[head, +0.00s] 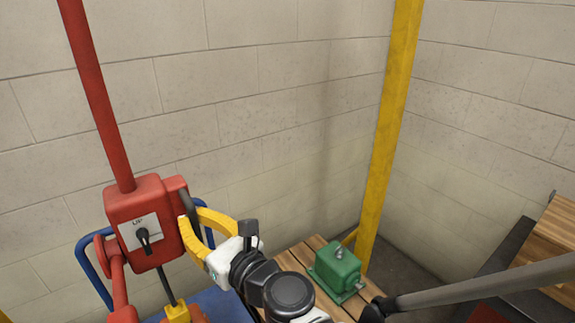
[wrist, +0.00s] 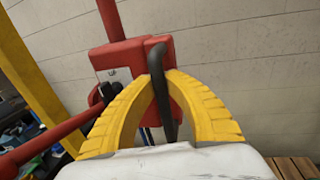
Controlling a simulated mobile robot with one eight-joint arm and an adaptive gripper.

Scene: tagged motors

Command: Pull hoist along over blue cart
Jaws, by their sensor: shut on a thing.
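The red hoist (head: 140,222) hangs on a red vertical post, with a panel marked "UP" and a black lever on its face. It also shows in the wrist view (wrist: 113,57). My gripper (head: 187,222) has yellow fingers, shut on the dark handle (wrist: 159,85) at the hoist's right side. The blue cart (head: 212,303) is below and behind the hoist; its blue rail rises on both sides of the hoist. A yellow hook block (head: 178,314) hangs under the hoist at the bottom edge. Most of the cart's deck is hidden or out of view.
A green motor (head: 337,269) sits on a wooden pallet or bench top (head: 300,258) to the right of my gripper. A yellow post (head: 389,130) stands near the wall corner. A wood-topped bench (head: 550,240) is at the far right. Block walls close off the back.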

